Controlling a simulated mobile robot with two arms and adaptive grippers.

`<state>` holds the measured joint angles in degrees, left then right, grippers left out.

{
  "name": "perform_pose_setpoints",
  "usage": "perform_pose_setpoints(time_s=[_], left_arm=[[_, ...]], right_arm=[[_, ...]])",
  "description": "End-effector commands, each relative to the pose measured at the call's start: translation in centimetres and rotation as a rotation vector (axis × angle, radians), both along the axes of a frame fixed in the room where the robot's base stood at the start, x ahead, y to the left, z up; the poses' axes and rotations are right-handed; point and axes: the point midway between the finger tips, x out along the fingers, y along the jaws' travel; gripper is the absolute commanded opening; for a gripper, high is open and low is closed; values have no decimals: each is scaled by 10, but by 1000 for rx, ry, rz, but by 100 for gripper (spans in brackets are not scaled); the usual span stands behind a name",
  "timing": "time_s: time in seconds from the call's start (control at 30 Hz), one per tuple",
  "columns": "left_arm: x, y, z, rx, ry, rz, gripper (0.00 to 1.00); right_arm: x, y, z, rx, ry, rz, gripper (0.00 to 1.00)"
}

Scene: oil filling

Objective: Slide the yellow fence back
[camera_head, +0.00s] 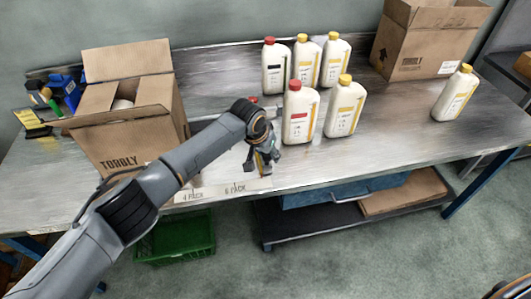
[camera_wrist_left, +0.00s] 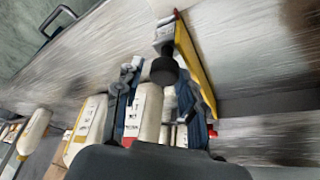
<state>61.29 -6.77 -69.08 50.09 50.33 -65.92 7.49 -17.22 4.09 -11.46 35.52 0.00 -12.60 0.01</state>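The yellow fence (camera_wrist_left: 196,72) shows in the left wrist view as a narrow yellow bar slanting down to the right, with a grey block and a round black knob (camera_wrist_left: 164,70) on its left. My left gripper (camera_wrist_left: 160,95) reaches toward the knob with its fingers apart on either side; I cannot tell whether either touches it. In the head view my left gripper (camera_head: 262,162) is low over the front of the table, left of the front bottles. The arm and gripper largely hide the fence there.
Several white bottles with red or yellow caps stand on the metal table (camera_head: 400,135), including a near red-capped one (camera_head: 300,113) close to the gripper. An open carton (camera_head: 135,130) stands left, another carton (camera_head: 425,40) back right. A green crate (camera_head: 177,238) is below.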

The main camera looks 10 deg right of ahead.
Motion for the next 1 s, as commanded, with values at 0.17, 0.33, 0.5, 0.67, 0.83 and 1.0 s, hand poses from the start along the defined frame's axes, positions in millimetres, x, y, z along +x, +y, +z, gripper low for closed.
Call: perform_pose_setpoints(time_s=[0.17, 0.33, 0.5, 0.67, 0.83, 1.0], left_arm=[[0, 0, 0, 1, 0, 0, 40], [-1, 2, 3, 3, 1, 0, 40], [-5, 7, 21, 1, -1, -2, 40], [-14, 16, 53, 1, -3, -1, 40], [-24, 25, 85, 1, -3, -2, 40], [-30, 30, 105, 1, -1, -1, 40]], right_arm=[[0, -5, 0, -5, 0, 3, 44], [1, -11, 0, -13, -1, 5, 44], [1, -9, 0, -10, -1, 3, 44], [1, -8, 0, -9, -1, 3, 44], [0, -7, 0, -8, -1, 2, 44], [0, -7, 0, -8, -1, 2, 44]])
